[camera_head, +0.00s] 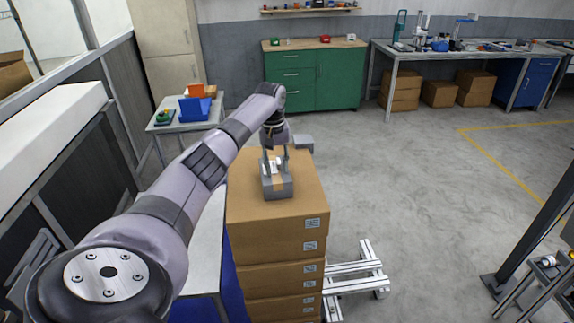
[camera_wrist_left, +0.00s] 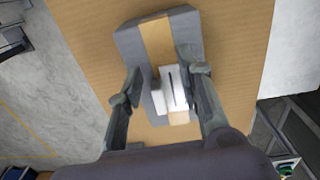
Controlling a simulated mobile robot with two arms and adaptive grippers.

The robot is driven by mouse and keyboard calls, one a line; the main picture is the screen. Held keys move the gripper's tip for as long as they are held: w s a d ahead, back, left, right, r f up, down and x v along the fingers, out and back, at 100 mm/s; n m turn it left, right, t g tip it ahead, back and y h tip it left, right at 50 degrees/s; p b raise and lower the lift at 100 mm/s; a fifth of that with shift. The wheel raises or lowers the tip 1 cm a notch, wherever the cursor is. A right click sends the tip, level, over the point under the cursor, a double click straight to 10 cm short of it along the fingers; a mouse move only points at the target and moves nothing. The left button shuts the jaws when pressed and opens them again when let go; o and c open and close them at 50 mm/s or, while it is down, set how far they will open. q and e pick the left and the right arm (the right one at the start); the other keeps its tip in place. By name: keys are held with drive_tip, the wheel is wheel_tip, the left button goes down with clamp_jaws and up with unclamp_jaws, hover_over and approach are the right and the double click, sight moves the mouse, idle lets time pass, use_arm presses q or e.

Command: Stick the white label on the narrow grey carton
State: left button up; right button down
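The narrow grey carton (camera_head: 278,188) has a tan tape strip and sits on top of a stack of brown cardboard boxes. It also shows in the left wrist view (camera_wrist_left: 131,45). The white label (camera_wrist_left: 178,84), with a dark line on it, is at the carton's top face, partly over the tape. I cannot tell whether it is fully stuck down. My left gripper (camera_head: 275,162) points down over the carton, its fingers spread either side of the label. In the left wrist view the gripper (camera_wrist_left: 160,68) shows a gap between left finger and label. My right gripper is not in view.
The brown box stack (camera_head: 258,232) has bare top around the carton. A grey piece (camera_head: 303,142) shows by its far right edge. An aluminium frame (camera_head: 355,268) stands low at right. A small table (camera_head: 168,125) with blue and orange bins is at left. Open floor lies right.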

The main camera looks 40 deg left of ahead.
use_arm(q)
drive_tip(key=shift+w+r, duration=0.2)
drive_tip(key=shift+w, duration=0.05)
drive_tip(key=shift+w+a+r, duration=0.1)
drive_tip(key=shift+a+r, duration=0.1)
drive_tip(key=shift+r, duration=0.15)
wheel_tip(320, 180, up, 7)
drive_tip(key=s, duration=0.2)
drive_tip(key=shift+d+r, duration=0.2)
drive_tip(key=shift+d, duration=0.1)
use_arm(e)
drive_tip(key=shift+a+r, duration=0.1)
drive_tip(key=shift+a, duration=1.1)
use_arm(q)
drive_tip(key=shift+c, duration=0.2)
